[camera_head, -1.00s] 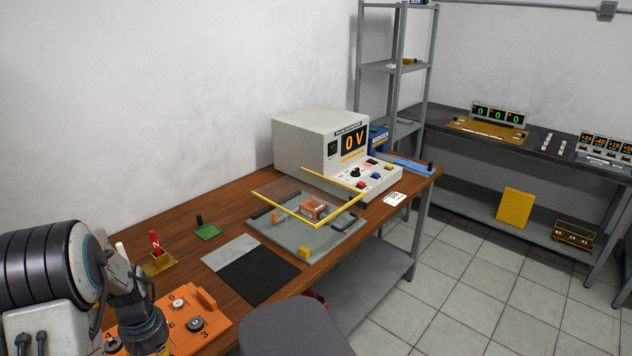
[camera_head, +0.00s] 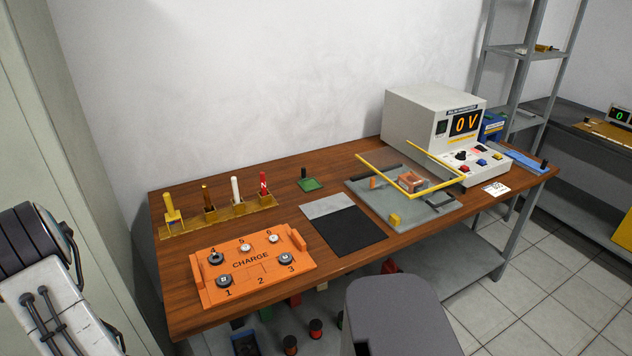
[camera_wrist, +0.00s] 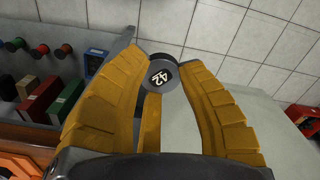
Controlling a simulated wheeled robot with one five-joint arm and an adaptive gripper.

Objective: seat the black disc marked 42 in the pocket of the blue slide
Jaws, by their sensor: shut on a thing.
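The black disc marked 42 (camera_wrist: 160,74) is held between the yellow fingertips of my gripper (camera_wrist: 163,80) in the wrist view. Its white label is turned at an angle, and its face is toward the camera. My gripper is shut on it, over the floor and a grey surface; it is outside the head view. The blue slide (camera_head: 520,159) lies at the far right end of the wooden bench in the head view, beside the grey console, with a black knob at its right end. Its pocket is too small to make out.
An orange CHARGE board (camera_head: 248,295) holds several discs; spot 2 looks empty. A yellow-railed grey plate (camera_head: 370,205), a grey-and-black mat (camera_head: 345,238) and the console (camera_head: 420,112) stand along the bench. Coloured posts line the back left. A lower shelf below holds spools and blocks.

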